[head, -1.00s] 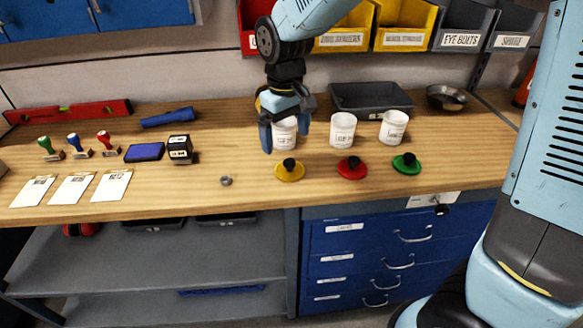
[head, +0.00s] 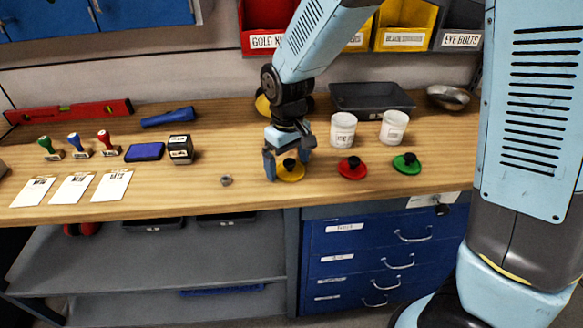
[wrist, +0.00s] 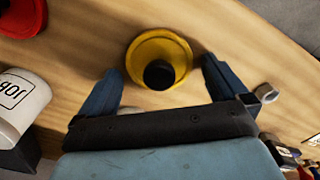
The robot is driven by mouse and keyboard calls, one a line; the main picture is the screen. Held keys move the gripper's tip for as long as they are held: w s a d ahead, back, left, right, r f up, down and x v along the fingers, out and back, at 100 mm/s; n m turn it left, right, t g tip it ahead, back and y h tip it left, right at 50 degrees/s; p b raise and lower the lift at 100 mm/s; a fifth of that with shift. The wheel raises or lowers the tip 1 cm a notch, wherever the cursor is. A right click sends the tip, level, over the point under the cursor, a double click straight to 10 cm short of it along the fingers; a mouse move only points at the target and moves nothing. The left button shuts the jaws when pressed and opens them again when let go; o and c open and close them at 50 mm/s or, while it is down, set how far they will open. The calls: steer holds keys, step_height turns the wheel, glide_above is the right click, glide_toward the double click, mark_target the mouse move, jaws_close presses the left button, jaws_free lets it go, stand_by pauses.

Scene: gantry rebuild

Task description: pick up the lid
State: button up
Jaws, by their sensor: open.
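The yellow lid (head: 291,175) with a black knob lies on the wooden bench. In the wrist view the yellow lid (wrist: 146,47) lies between the finger ends, its knob facing the camera. My gripper (head: 288,166) is open and empty, low over the yellow lid with a finger to either side. In the wrist view my gripper (wrist: 161,72) shows both fingers apart from the lid. How high the fingertips are above the bench I cannot tell. A red lid (head: 344,173) and a green lid (head: 399,168), also black-knobbed, lie to the right.
White cups (head: 342,131) stand behind the red and green lids. A small metal nut (head: 226,181) lies left of the gripper. Stamps, cards (head: 73,188) and a blue ink pad (head: 144,152) are further left. A dark tray (head: 371,97) stands behind. Bench between nut and ink pad is clear.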

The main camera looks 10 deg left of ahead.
steer(key=shift+c, duration=0.4)
steer(key=c, duration=0.9)
steer(key=shift+o, duration=0.2)
steer(key=shift+r, duration=0.1)
